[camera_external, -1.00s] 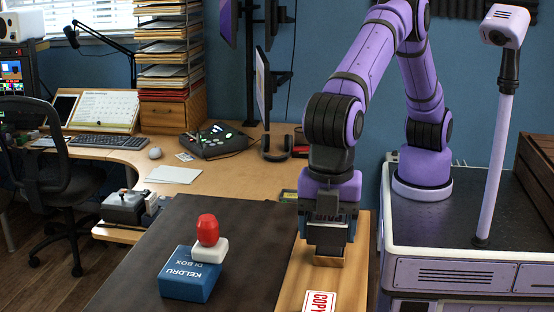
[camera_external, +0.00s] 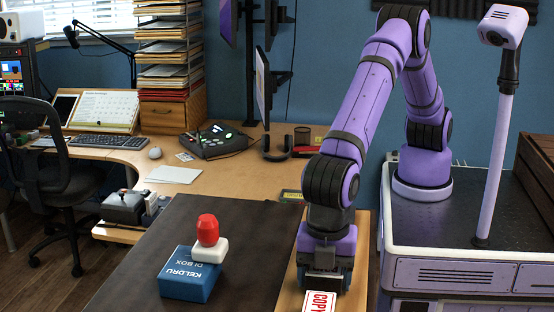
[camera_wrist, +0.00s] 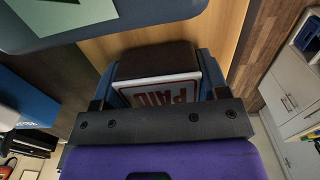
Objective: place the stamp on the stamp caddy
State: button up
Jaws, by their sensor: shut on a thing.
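The stamp (camera_wrist: 157,92) is a dark block with a white, red-edged label reading PAID, seen in the wrist view. My gripper (camera_external: 325,284) is shut on it, with a finger on each side. In the external view my gripper hangs over a light wooden surface (camera_external: 364,238) and mostly hides the stamp. A label reading COPY (camera_external: 319,302) shows just in front of the gripper, cut off by the bottom edge. I cannot tell which thing is the stamp caddy, nor whether the stamp touches what is under it.
A blue box (camera_external: 187,275) stands on the dark surface (camera_external: 150,262) to the left, with a red-knobbed white piece (camera_external: 208,236) on it. The dark surface between box and gripper is clear. A grey device (camera_external: 124,207) stands farther left.

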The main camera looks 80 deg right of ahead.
jog(key=shift+f, duration=0.15)
jog(key=o, duration=0.9)
